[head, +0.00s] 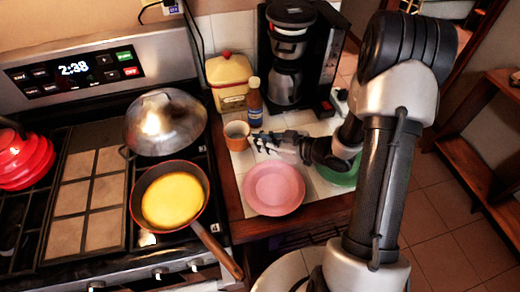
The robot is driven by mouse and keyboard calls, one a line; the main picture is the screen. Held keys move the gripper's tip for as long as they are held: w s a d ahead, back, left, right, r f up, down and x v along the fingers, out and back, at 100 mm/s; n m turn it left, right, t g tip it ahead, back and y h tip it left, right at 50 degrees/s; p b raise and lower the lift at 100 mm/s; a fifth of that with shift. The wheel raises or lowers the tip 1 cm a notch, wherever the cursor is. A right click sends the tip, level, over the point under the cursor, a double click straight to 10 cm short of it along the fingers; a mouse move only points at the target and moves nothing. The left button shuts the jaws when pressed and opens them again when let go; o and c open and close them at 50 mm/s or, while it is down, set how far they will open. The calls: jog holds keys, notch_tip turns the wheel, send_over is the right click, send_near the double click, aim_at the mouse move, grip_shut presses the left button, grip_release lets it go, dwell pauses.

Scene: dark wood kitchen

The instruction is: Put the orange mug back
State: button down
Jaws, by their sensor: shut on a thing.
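The orange mug (238,142) stands upright on the tiled counter, just right of the stove, with its pale inside facing up. My gripper (254,139) reaches in from the right, low over the counter, and is shut on the mug at its right side. The fingers partly cover that side, so the exact grip point and any handle are hidden. I cannot tell whether the mug's base touches the counter.
A pink plate (274,188) lies in front of my gripper, and a green plate (340,172) is partly under my arm. A brown bottle (255,103), a yellow canister (229,80) and a coffee maker (288,60) stand behind. A pan (143,215) sits on the stove, its handle pointing front right.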

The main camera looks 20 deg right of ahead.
jog(key=shift+f+b, duration=0.45)
jog(key=shift+f, duration=1.15)
jog(key=shift+f, duration=0.25)
jog(key=c, duration=1.7)
grip_release()
